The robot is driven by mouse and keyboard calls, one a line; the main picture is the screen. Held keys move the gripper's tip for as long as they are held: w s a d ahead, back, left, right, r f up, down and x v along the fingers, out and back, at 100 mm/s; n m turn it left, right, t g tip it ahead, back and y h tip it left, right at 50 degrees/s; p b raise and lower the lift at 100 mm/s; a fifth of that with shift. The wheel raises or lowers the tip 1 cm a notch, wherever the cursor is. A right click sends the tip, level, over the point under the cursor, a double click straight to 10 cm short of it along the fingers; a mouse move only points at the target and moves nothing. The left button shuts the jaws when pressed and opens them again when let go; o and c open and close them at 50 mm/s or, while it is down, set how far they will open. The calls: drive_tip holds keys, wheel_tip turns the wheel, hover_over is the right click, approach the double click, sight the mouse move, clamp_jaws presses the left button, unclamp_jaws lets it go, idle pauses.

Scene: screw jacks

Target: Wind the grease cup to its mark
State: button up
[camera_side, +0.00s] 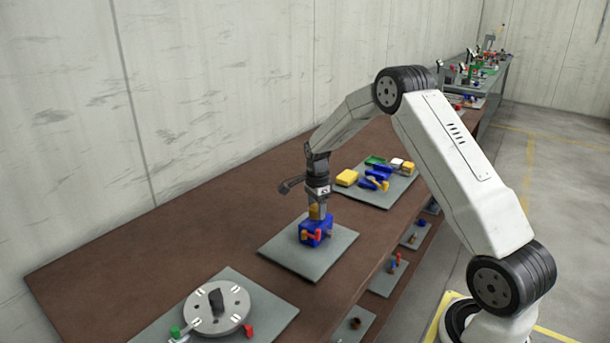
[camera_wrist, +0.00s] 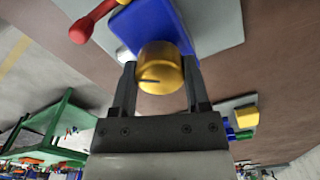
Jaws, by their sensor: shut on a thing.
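The grease cup (camera_wrist: 160,68) is a brass-coloured cylinder with a dark line on its face. It stands on a blue block, which shows in the side view (camera_side: 316,231) and at the top of the wrist view (camera_wrist: 150,25). My gripper (camera_wrist: 158,82) points down over the block, with one finger on each side of the cup, shut on it. In the side view the cup (camera_side: 317,212) shows as a small brass patch under my gripper (camera_side: 318,205). A red-knobbed lever (camera_wrist: 85,28) sticks out from the block. I cannot make out the mark.
The block stands on a grey plate (camera_side: 285,255) on the brown bench (camera_side: 200,230). A round grey disc fixture (camera_side: 232,305) sits on another plate at the front left. A plate behind holds yellow (camera_side: 347,178), blue and green parts. Bare bench lies between the plates.

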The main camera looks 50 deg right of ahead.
drive_tip(key=n, duration=0.4)
drive_tip(key=shift+n, duration=0.3)
drive_tip(key=n, duration=0.3)
drive_tip(key=shift+n, duration=0.4)
drive_tip(key=n, duration=0.7)
drive_tip(key=shift+f, duration=0.1)
clamp_jaws()
unclamp_jaws()
drive_tip(key=n, duration=0.3)
drive_tip(key=shift+a+n, duration=0.1)
drive_tip(key=shift+n, duration=0.3)
drive_tip(key=n, duration=0.3)
drive_tip(key=shift+s+f+n, duration=0.1)
drive_tip(key=shift+n, duration=0.2)
drive_tip(key=n, duration=0.3)
drive_tip(key=shift+n, duration=0.3)
drive_tip(key=n, duration=0.3)
drive_tip(key=shift+n, duration=0.3)
drive_tip(key=n, duration=0.5)
drive_tip(key=shift+n, duration=0.3)
drive_tip(key=n, duration=0.5)
drive_tip(key=shift+s, duration=0.1)
drive_tip(key=n, duration=0.5)
drive_tip(key=shift+n, duration=0.4)
drive_tip(key=n, duration=0.5)
